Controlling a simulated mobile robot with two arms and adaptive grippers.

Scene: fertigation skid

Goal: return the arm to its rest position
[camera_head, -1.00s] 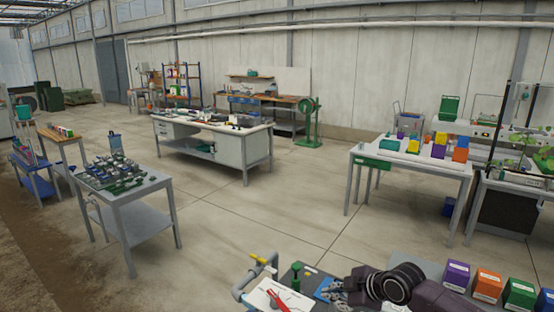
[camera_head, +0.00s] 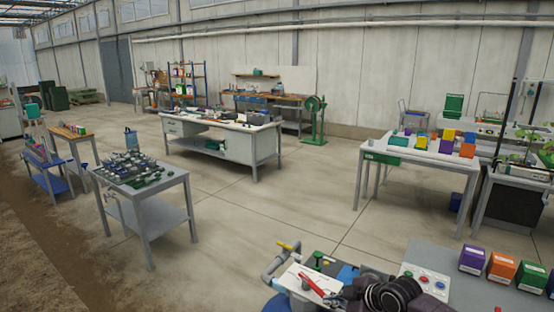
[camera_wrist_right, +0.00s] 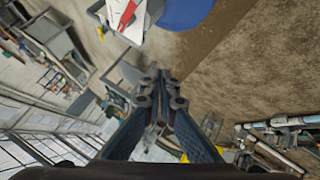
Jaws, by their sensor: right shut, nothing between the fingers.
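My right arm shows at the bottom edge of the head view, with its dark wrist low over the near bench. My right gripper (camera_head: 335,299) is at its left end, close to a white sheet with a red-handled tool, and partly cut off by the frame. In the right wrist view its two fingers (camera_wrist_right: 160,88) are together, with nothing between them. The white sheet with the red tool (camera_wrist_right: 125,14) shows beyond the fingertips there. My left gripper is in neither view.
The near bench (camera_head: 455,262) holds a grey pipe with a yellow handle (camera_head: 287,246), a button panel (camera_head: 424,281), and purple (camera_head: 472,260), orange (camera_head: 502,267) and green (camera_head: 531,276) boxes. A parts table (camera_head: 150,190) stands left. Open floor (camera_head: 270,215) lies between.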

